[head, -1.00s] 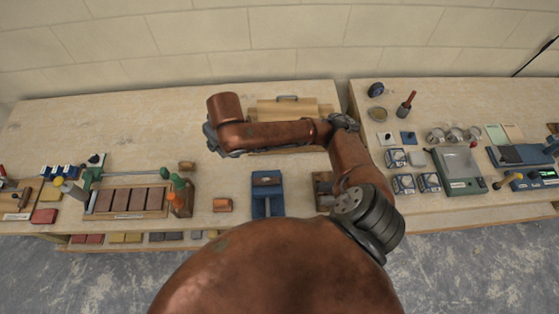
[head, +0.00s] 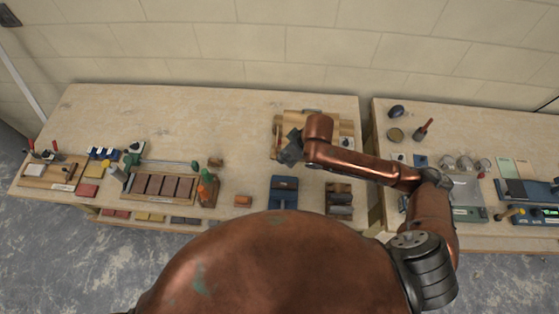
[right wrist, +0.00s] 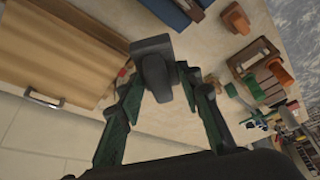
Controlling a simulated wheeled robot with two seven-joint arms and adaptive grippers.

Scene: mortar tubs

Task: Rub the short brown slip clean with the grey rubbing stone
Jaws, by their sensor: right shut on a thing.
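My right gripper (head: 290,149) is raised over the left part of a wooden board or case at the back of the bench. In the right wrist view its green-sided fingers (right wrist: 160,82) are shut on a dark grey block, which looks like the rubbing stone (right wrist: 150,47). The stone is clear of the bench. A small orange-brown block (head: 243,200), perhaps the short brown slip, lies on the bench left of a blue stand (head: 283,184). It also seems to show in the right wrist view (right wrist: 236,18). My left gripper is out of view.
A wooden case (right wrist: 60,45) with a metal handle lies at the back. A wooden rack (head: 338,196) stands right of the blue stand. Bench between tray and case is mostly clear.

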